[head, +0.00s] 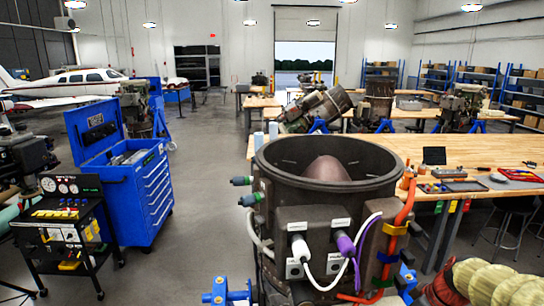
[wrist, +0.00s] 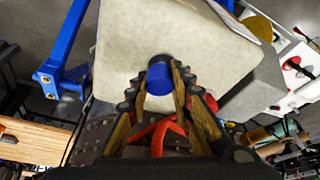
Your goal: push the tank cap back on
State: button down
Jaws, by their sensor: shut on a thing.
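In the wrist view, the blue tank cap (wrist: 159,78) is between the fingertips of my gripper (wrist: 166,88). The gripper is shut on it. Just beyond the cap is a short dark round piece (wrist: 160,58), at the face of a large cream-coloured block-shaped tank (wrist: 128,35). I cannot tell whether the cap touches this dark piece or whether a gap lies between them. I cannot make out the gripper, the cap or the tank with certainty in the head view.
In the head view, a dark turbine casing (head: 290,215) with cables and an orange hose (head: 395,225) stands close in front. A blue tool cabinet (head: 135,190) and a black gauge cart (head: 72,230) are at left. A wooden bench (head: 460,155) is at right. The grey floor between is clear.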

jog(key=shift+r, duration=0.15)
jog(key=shift+r+p, duration=0.3)
jog(key=shift+r, duration=0.5)
notch_tip(320, 180, up, 4)
jog(key=p, duration=0.2)
jog(key=shift+s+a+p, duration=0.1)
jog(key=shift+a+p, duration=0.05)
jog(key=shift+p, duration=0.15)
jog(key=shift+f+b, duration=1.5)
jog(key=shift+f, duration=0.9)
jog(key=shift+f+b, duration=1)
jog(key=shift+b, duration=1.15)
